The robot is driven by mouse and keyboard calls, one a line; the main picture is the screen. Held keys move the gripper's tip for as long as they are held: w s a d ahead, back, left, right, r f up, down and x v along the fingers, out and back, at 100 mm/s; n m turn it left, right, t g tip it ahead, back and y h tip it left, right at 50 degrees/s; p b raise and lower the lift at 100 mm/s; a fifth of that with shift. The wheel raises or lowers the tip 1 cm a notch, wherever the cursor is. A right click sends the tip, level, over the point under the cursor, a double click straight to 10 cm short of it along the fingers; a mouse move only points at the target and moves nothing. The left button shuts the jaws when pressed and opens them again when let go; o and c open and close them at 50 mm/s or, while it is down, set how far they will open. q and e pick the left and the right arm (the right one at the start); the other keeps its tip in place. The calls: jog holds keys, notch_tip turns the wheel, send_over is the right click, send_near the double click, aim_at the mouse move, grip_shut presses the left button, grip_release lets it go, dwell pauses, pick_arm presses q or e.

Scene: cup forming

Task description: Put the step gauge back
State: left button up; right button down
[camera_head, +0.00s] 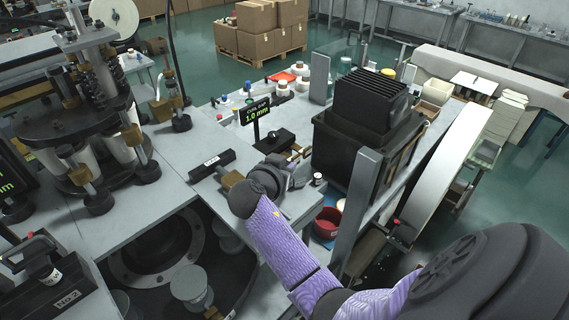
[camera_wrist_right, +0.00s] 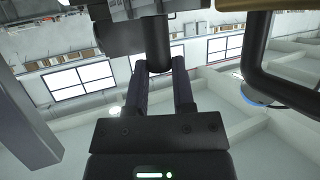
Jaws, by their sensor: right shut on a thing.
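My right arm in its purple sleeve reaches in from the lower right in the head view. Its gripper (camera_head: 290,172) is over the small worktable, partly hidden by my own wrist. In the right wrist view, the gripper (camera_wrist_right: 160,75) is shut on a dark upright rod (camera_wrist_right: 158,42), which joins a wider dark and grey body above. I cannot tell whether this rod is part of the step gauge. A black bar with a white label (camera_head: 212,165) lies on the worktable, left of my gripper. My left gripper is not in view.
A display reading 1.0 mm (camera_head: 256,110) stands behind my gripper. A large black finned box (camera_head: 365,135) and a grey upright post (camera_head: 357,215) stand to the right. A red bowl (camera_head: 327,222) is below. The press machine (camera_head: 90,90) stands on the left.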

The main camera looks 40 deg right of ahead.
jog(key=shift+c, duration=2.3)
grip_release()
